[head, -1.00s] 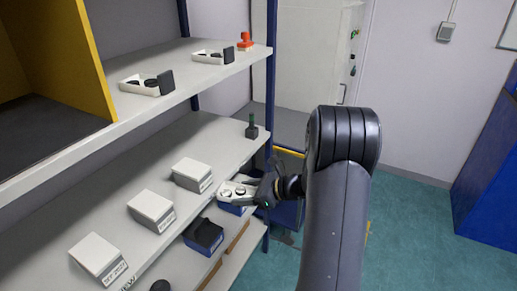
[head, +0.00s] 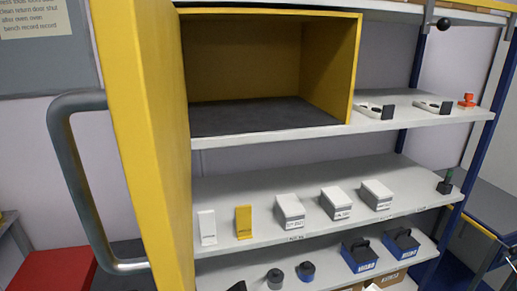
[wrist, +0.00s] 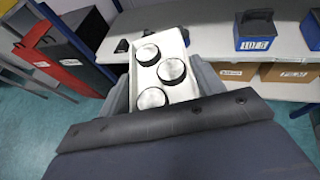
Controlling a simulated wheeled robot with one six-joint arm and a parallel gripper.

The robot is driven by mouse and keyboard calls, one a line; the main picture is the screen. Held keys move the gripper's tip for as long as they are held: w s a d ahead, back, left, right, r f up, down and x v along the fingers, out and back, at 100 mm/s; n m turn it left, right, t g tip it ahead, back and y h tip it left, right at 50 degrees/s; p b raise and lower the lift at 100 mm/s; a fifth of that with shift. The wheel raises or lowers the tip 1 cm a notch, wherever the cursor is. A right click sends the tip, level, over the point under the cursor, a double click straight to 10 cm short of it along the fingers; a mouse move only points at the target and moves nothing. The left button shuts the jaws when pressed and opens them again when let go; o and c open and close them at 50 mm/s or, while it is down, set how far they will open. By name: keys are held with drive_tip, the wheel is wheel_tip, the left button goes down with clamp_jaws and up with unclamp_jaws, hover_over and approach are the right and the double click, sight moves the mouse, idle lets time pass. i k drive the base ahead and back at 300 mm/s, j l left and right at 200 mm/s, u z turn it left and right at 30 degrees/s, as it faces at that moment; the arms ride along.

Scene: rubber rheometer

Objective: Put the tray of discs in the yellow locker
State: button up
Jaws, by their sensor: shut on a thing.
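My gripper (wrist: 160,88) shows in the wrist view, its fingers closed on both sides of a white tray (wrist: 188,86). The tray holds three round discs (wrist: 172,69) with pale tops and dark sides. The yellow locker (head: 356,70) stands on the upper shelf in the head view. Its door (head: 150,140) is swung open on the left and carries a large grey handle (head: 75,180). The locker's dark floor (head: 260,115) is bare. My gripper is not clearly visible in the head view.
Two small white trays (head: 368,112) with dark items and a red object (head: 467,101) sit right of the locker. Several grey-white boxes (head: 290,209) stand on the middle shelf. Blue bins (head: 358,256) stand on the lower shelf. A red box (head: 55,275) is at lower left.

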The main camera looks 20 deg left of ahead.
sight(258, 114)
drive_tip(key=i+l+u, duration=0.1)
drive_tip(key=u, duration=1.1)
